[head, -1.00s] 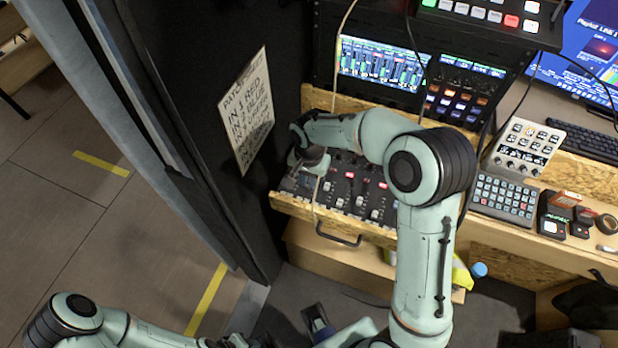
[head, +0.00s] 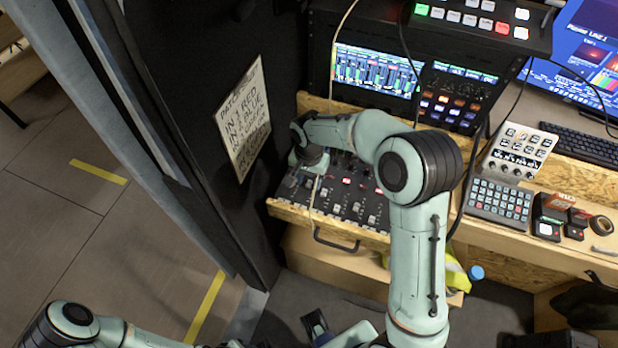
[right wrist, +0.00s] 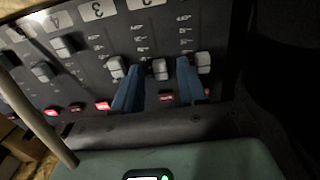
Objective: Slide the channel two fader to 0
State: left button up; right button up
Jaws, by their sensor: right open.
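The mixer panel (head: 338,208) sits in a wooden drawer, with faders and red buttons. In the right wrist view, the labels 4, 3 and 2 run left to right. The fader cap (right wrist: 160,69) in line with label 2 is grey and stands between the blue fingers of my right gripper (right wrist: 159,65). The gripper is open, with visible gaps beside the cap. In the head view, my right wrist is over the left part of the panel and hides some of it.
Neighbouring fader caps stand just outside the fingers, one on the left (right wrist: 116,67) and one on the right (right wrist: 203,62). A patch sheet (head: 243,118) hangs on the dark wall left of the drawer. A cable hangs down over the mixer. A keypad (head: 499,203) lies to the right.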

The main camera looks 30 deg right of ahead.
aim_at(309, 183)
notch_tip(309, 183, up, 13)
jog(key=p, duration=0.1)
jog(key=shift+r, duration=0.15)
dwell(0.6)
